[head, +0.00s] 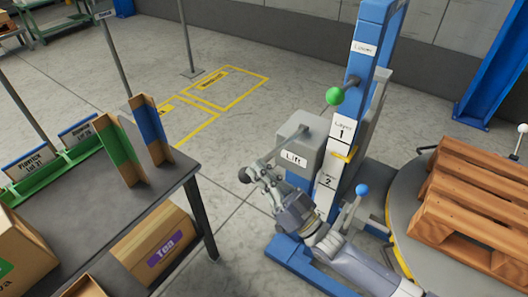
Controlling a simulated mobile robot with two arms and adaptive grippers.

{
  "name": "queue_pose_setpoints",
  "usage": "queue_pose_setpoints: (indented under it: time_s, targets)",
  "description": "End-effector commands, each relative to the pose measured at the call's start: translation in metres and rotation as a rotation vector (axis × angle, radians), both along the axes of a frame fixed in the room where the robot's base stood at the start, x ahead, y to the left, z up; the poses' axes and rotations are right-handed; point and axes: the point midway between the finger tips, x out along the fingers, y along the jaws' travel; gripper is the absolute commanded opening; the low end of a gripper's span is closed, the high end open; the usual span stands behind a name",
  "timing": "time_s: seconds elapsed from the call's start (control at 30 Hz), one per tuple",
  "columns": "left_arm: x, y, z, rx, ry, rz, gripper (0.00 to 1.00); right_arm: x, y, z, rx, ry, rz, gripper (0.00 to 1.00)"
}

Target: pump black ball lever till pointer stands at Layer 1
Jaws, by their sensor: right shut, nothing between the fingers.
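The black ball (244,175) sits at the low end of a grey lever rod (281,146) that slopes down to the left from the grey box labelled Lift (294,158). My right gripper (256,176) is shut at the ball, its fingertips close beside it on the right; I cannot tell whether they touch. Nothing shows between the fingers. The yellow pointer (344,155) on the blue column stands just under the Layer 1 plate (342,130) and above the plate marked 2 (327,182). My left gripper is out of view.
A green ball lever (335,96) is higher on the blue column (363,75), near a Lower label. A blue ball lever (361,190) stands low, beside a turntable with a wooden pallet (470,200). A dark table (95,225) with boxes and dividers is at left.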

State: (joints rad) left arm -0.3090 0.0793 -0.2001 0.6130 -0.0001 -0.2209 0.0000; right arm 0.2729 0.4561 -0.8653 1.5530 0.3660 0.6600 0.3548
Motion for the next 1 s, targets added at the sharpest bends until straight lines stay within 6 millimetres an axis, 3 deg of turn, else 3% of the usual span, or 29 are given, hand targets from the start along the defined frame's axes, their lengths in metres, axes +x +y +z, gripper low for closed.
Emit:
queue_pose_setpoints:
  time_s: [0.03, 0.23, 0.33, 0.5, 0.6, 0.77, 1.0]
  targets:
    - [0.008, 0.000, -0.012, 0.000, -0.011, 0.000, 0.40, -0.004, 0.001, -0.017, -0.008, 0.004, -0.002, 0.00]
    - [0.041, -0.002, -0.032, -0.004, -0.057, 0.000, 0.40, -0.008, 0.005, -0.044, -0.019, -0.014, -0.003, 0.00]
    - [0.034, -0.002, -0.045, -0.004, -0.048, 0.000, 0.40, -0.010, 0.006, -0.057, -0.038, -0.037, -0.003, 0.00]
    - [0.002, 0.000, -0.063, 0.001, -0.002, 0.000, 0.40, -0.011, 0.007, -0.071, -0.068, -0.079, -0.003, 0.00]
    - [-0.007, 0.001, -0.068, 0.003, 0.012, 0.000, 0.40, -0.012, 0.008, -0.075, -0.078, -0.094, -0.002, 0.00]
    - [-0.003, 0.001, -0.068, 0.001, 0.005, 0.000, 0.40, -0.012, 0.008, -0.075, -0.084, -0.101, -0.002, 0.00]
    - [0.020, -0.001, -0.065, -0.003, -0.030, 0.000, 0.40, -0.012, 0.008, -0.075, -0.084, -0.101, -0.002, 0.00]
